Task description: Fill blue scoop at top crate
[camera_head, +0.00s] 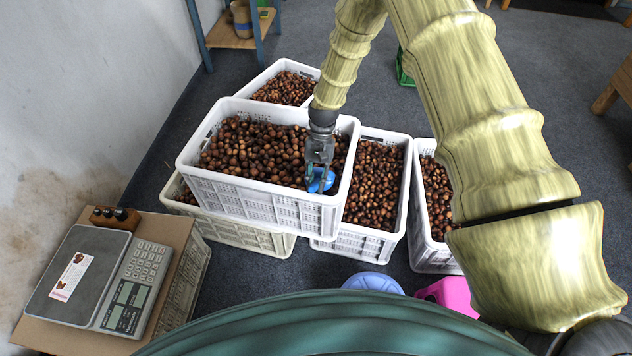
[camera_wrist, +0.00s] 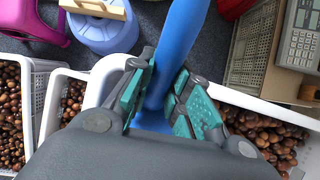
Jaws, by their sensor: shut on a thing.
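The top crate (camera_head: 270,205) is white and full of brown chestnuts (camera_head: 252,152). It rests on top of other crates. My gripper (camera_head: 320,172) is over the right front part of this crate, pointing down. It is shut on the blue scoop (camera_head: 322,182). In the wrist view the fingers (camera_wrist: 158,105) clamp the scoop's blue handle (camera_wrist: 178,45) from both sides. The scoop's bowl is mostly hidden by the gripper, and I cannot tell whether chestnuts are in it.
Other crates of chestnuts stand behind, below and to the right (camera_head: 372,190). A scale (camera_head: 100,280) sits on a box at the left front. A blue stool (camera_head: 373,283) and a pink stool (camera_head: 450,294) stand on the floor in front. A wooden shelf (camera_head: 235,35) is at the back.

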